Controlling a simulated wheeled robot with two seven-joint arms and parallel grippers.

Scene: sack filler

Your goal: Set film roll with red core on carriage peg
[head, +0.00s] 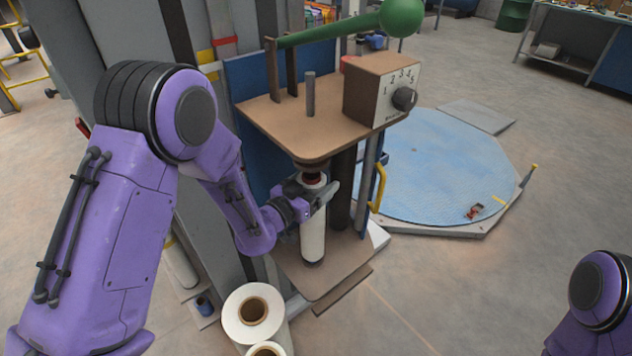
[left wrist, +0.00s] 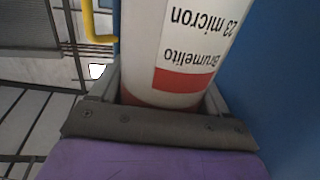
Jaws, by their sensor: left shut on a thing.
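The film roll (head: 313,235) is a tall white cylinder, upright between the upper brown plate and the lower brown plate (head: 345,256) of the carriage. My left gripper (head: 319,197) is shut around its upper part. The left wrist view shows the roll (left wrist: 175,45) close up, with a red band and the words "Brumelito" and "23 micron". A dark red piece shows at the roll's top, under the upper plate. The roll's foot is at a dark ring near the lower plate; I cannot tell if the peg is inside it. My right gripper is out of view.
The upper plate (head: 275,119) carries a grey post (head: 310,94), a numbered dial box (head: 382,90) and a green ball-ended lever (head: 402,16). More white rolls (head: 240,328) stand below at front. A yellow handle (head: 378,188) is to the right, before a round blue platform (head: 440,165).

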